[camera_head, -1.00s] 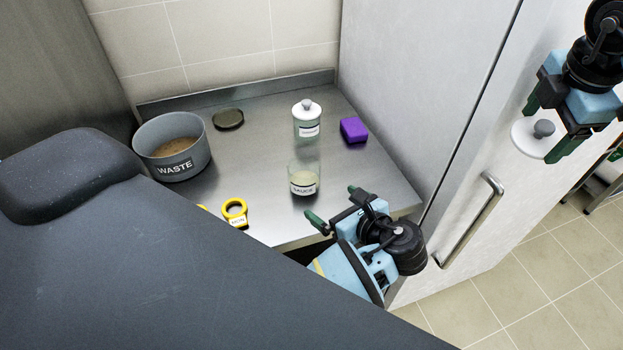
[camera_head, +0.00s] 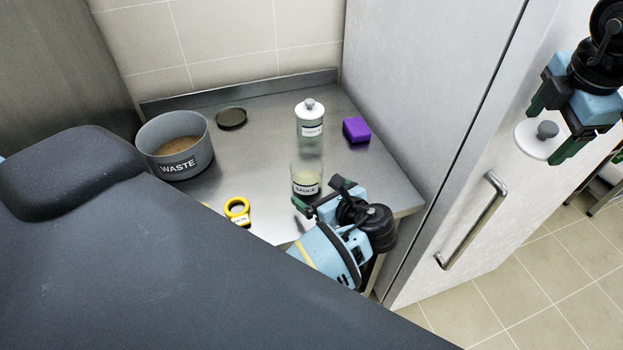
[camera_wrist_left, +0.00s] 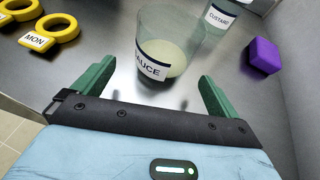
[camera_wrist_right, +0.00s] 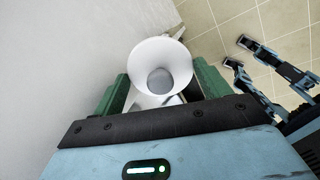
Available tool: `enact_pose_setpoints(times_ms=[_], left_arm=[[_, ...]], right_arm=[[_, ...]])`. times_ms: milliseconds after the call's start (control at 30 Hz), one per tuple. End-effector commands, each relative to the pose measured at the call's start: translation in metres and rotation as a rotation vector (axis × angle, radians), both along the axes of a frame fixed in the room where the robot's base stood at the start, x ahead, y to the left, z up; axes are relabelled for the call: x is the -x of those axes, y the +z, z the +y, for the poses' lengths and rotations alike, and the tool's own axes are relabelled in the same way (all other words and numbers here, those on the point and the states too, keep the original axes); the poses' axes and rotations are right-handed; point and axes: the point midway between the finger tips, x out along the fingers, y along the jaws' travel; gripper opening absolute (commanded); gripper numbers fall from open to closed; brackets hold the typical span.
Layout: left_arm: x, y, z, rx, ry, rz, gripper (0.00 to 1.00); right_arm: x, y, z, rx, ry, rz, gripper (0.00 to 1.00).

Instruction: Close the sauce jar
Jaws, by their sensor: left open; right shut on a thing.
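The sauce jar (camera_head: 306,180) is a clear glass with a SAUCE label, standing uncovered on the steel counter. It also shows in the left wrist view (camera_wrist_left: 168,50), holding pale sauce. My left gripper (camera_head: 317,201) is open just in front of the jar. In the left wrist view its fingers (camera_wrist_left: 152,92) point at the jar from both sides, not closed on it. My right gripper (camera_head: 562,125) is shut on a white lid with a grey knob (camera_head: 537,142), held up at the right by the tall cabinet. The lid also shows between the fingers in the right wrist view (camera_wrist_right: 160,62).
A capped custard jar (camera_head: 310,122) stands behind the sauce jar, with a purple block (camera_head: 356,130) to its right. A WASTE pot (camera_head: 176,150), a dark round lid (camera_head: 231,118) and yellow ring tags (camera_head: 237,211) are to the left. The cabinet (camera_head: 420,90) bounds the right.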

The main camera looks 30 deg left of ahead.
Motion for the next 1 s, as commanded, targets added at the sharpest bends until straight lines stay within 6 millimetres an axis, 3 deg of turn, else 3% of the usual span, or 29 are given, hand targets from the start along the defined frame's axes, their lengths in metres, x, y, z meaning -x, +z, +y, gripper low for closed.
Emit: enact_pose_setpoints(times_ms=[300, 700, 1000], left_arm=[[-0.020, -0.013, 0.035, -0.002, 0.002, 0.000, 0.98], [-0.021, -0.015, 0.038, 0.000, 0.001, 0.000, 0.97], [-0.021, -0.015, 0.038, 0.000, 0.001, 0.000, 0.58]], right_arm=[[0.001, 0.003, 0.000, 0.000, 0.000, -0.004, 0.51], [0.001, 0.003, 0.000, 0.000, 0.000, -0.004, 0.51], [0.001, 0.003, 0.000, 0.000, 0.000, -0.004, 0.51]])
